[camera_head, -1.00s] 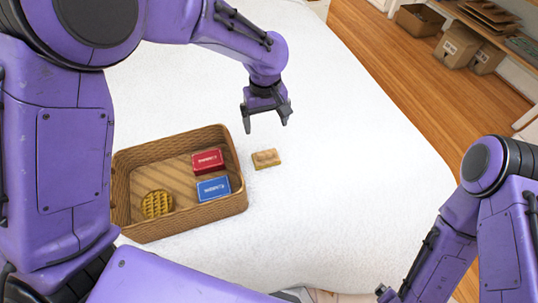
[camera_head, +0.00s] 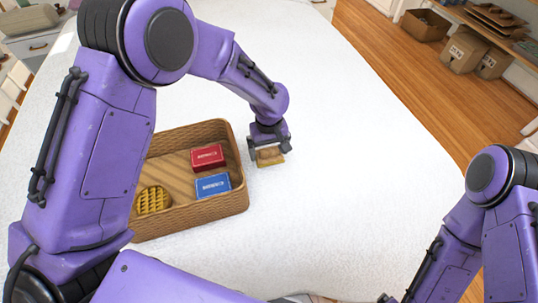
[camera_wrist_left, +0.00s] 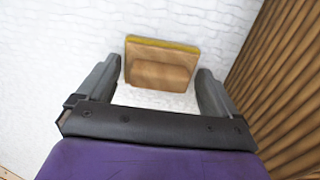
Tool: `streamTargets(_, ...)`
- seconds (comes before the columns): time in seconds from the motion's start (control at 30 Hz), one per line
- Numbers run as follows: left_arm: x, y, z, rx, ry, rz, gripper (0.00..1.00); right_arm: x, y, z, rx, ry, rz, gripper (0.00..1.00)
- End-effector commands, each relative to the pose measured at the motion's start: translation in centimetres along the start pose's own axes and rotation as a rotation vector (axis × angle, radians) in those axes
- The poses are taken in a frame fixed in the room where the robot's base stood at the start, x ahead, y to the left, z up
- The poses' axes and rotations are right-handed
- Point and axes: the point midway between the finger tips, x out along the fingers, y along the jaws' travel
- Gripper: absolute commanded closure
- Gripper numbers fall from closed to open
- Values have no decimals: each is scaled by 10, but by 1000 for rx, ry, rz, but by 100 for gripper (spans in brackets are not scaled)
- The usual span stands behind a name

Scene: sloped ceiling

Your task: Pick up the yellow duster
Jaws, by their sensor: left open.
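The yellow duster (camera_head: 269,158) is a small block with a wooden back and handle and a yellow edge. It lies on the white table, just right of the wicker basket. My left gripper (camera_head: 269,150) is over it, pointing down, and is open. In the left wrist view the duster (camera_wrist_left: 161,66) sits between and slightly beyond the two fingers (camera_wrist_left: 158,88), with white surface visible at both sides. My right arm shows at the lower right of the head view, but its gripper fingers cannot be made out.
The wicker basket (camera_head: 240,190) holds a red box (camera_head: 207,157), a blue box (camera_head: 213,186) and a round yellow waffle-like thing (camera_head: 153,200). Its wall (camera_wrist_left: 275,70) stands close beside the left gripper. The white table (camera_head: 350,160) is clear to the right.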

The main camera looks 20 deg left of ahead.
Motion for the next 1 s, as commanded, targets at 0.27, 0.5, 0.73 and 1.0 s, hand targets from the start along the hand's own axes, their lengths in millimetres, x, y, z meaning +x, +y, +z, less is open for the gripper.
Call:
streamTargets(0.27, 2, 0, 0, 0, 1, 1, 23, 0, 0, 0, 0, 0, 0, 6)
streamTargets(0.5, 2, 0, 0, 0, 1, 1, 41, 0, 0, 0, 0, 0, 0, 6)
streamTargets(0.73, -22, 1, -1, -1, 5, 4, 41, -1, 0, -1, 0, 0, 0, 6)
streamTargets(1.0, -84, 1, 0, -1, 2, 3, 41, -5, 0, -2, 0, 0, 0, 6)
